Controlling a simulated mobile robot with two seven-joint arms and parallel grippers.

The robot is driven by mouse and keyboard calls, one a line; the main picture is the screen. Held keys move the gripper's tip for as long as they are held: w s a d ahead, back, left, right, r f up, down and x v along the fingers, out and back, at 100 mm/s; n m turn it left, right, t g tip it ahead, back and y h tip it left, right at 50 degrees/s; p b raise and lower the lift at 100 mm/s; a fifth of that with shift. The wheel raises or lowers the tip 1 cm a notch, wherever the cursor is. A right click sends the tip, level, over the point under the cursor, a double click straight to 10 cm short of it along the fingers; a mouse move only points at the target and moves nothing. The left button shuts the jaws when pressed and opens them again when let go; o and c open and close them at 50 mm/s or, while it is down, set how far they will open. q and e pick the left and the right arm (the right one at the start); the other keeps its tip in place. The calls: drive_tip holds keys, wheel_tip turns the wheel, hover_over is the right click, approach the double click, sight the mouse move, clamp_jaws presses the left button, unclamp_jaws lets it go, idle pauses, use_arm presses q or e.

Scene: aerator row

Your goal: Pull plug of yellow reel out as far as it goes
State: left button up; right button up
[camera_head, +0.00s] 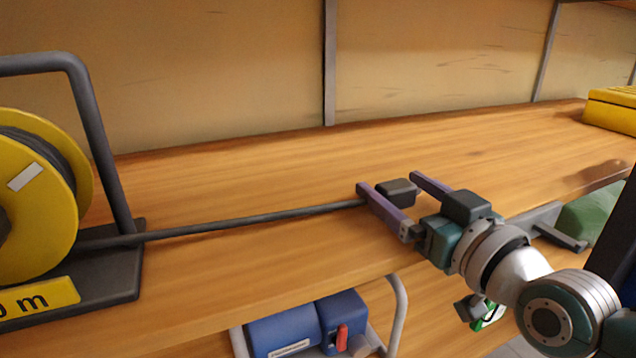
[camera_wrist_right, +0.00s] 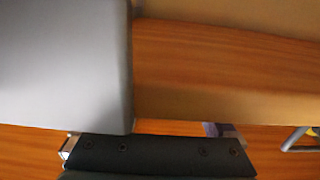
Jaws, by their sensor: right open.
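The yellow reel (camera_head: 75,180) stands at the left of the wooden shelf in the head view, partly cut off by the frame. Its dark cable (camera_head: 250,220) runs out to the right, almost straight, to the dark block-like plug (camera_head: 398,188). My right gripper (camera_head: 389,181) is open, with its purple fingers on either side of the plug. The near finger hides where cable and plug join. I cannot tell whether the fingers touch the plug. In the right wrist view, a large grey surface (camera_wrist_right: 65,65) fills the upper left; I cannot tell what it is. My left gripper is not in view.
A blue machine (camera_head: 300,325) with a red switch and a grey tube frame sits below the shelf's front edge. A yellow case (camera_head: 612,110) lies at the far right. The shelf behind the cable is clear up to the back wall.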

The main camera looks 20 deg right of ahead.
drive_tip(key=s+p, duration=0.2)
drive_tip(key=s, duration=0.7)
drive_tip(key=shift+s+d, duration=0.2)
drive_tip(key=shift+s, duration=0.1)
